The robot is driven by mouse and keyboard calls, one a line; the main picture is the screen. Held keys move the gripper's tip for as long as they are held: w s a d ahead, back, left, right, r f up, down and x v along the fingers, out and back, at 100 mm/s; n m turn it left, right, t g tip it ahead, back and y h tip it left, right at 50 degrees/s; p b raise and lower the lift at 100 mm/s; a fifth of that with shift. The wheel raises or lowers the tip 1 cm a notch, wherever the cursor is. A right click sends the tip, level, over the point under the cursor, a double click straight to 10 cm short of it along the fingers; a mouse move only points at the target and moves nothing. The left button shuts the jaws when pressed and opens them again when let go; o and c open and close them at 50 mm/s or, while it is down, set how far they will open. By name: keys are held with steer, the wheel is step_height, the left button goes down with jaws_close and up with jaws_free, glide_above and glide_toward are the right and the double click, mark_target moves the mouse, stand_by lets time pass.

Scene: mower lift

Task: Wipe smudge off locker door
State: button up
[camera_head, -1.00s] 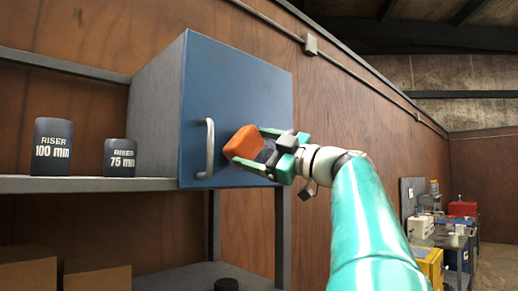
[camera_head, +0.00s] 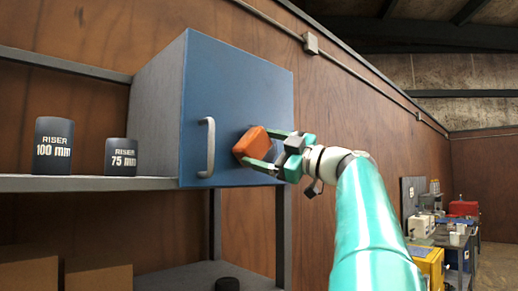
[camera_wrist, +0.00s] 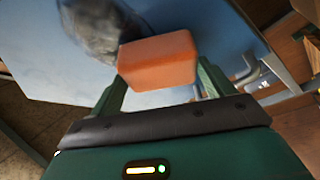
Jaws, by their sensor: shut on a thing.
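The blue locker door (camera_head: 237,95) is closed, with a grey vertical handle (camera_head: 206,147) at its lower left. My gripper (camera_head: 262,150) is shut on an orange block-shaped sponge (camera_head: 252,143) in front of the door's lower right part. In the wrist view the sponge (camera_wrist: 157,60) sits between the two green fingers, close to the door (camera_wrist: 60,75); I cannot tell whether it touches. A dark grey smudge (camera_wrist: 98,28) shows on the door just beyond the sponge. In the head view the smudge is not visible.
The locker stands on a grey shelf (camera_head: 90,184). Two dark risers, marked 100 mm (camera_head: 54,146) and 75 mm (camera_head: 121,158), stand left of it. Benches with equipment (camera_head: 440,240) are far right.

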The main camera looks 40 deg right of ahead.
mark_target(261, 135)
steer(key=shift+d, duration=5.75)
steer(key=shift+a, duration=7.35)
steer(key=shift+r, duration=1.5)
steer(key=shift+d, duration=5.55)
steer(key=shift+a, duration=3.85)
